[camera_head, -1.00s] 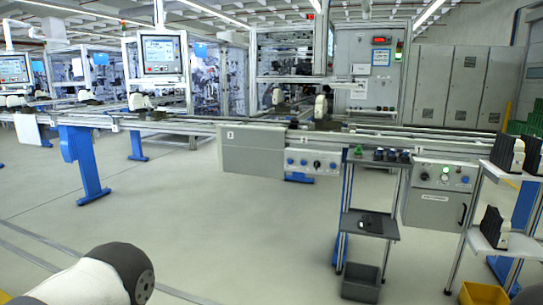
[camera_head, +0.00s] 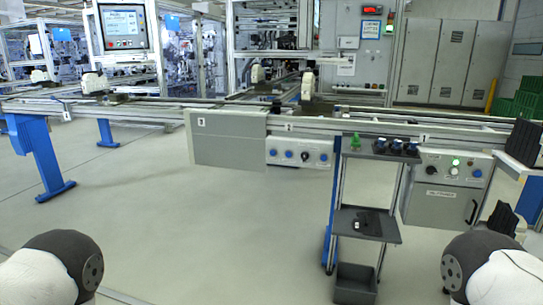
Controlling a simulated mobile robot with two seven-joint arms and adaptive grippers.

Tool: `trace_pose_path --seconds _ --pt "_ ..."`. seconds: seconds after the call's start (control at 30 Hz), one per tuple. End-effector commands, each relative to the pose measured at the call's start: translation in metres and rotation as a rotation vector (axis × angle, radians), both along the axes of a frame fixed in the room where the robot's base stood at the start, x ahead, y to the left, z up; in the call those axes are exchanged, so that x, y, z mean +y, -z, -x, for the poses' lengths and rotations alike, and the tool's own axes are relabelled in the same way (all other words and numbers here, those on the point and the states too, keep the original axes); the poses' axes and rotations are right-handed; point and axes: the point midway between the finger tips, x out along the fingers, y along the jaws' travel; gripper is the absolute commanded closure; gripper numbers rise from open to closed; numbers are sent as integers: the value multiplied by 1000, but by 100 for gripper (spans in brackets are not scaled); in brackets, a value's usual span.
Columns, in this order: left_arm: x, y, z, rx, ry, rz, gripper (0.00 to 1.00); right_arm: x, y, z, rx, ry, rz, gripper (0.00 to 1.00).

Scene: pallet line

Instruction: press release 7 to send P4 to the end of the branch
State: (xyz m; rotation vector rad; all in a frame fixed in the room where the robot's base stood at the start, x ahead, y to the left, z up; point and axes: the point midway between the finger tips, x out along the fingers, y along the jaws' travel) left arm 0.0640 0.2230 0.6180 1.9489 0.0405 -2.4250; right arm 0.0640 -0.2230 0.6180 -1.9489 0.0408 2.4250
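A grey control box (camera_head: 300,153) with blue buttons and a dark knob hangs under the conveyor (camera_head: 380,123) in the middle. A second box (camera_head: 451,166) with a lit green button, a dark knob and a blue button hangs further right. The button labels are too small to read, so I cannot tell which is release 7. Carriers with white parts stand on the line, one near the middle (camera_head: 308,87), one behind it (camera_head: 257,76), one at the left (camera_head: 95,83). I cannot tell which is P4. Only dark-capped links of my arms show at the lower corners; neither gripper is visible.
A small cart (camera_head: 366,227) with a green item (camera_head: 355,142) and blue-topped parts on its top shelf stands in front of the conveyor. A rack with black parts (camera_head: 524,141) is at the right edge. The floor (camera_head: 200,220) at centre left is clear.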

Motion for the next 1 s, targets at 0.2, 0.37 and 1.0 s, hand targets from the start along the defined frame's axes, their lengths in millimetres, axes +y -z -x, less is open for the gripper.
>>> trace_pose_path --seconds 0.2,0.37,1.0 --pt "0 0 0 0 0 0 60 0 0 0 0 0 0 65" --pt "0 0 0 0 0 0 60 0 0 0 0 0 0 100" --pt "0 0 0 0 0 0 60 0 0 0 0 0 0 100"
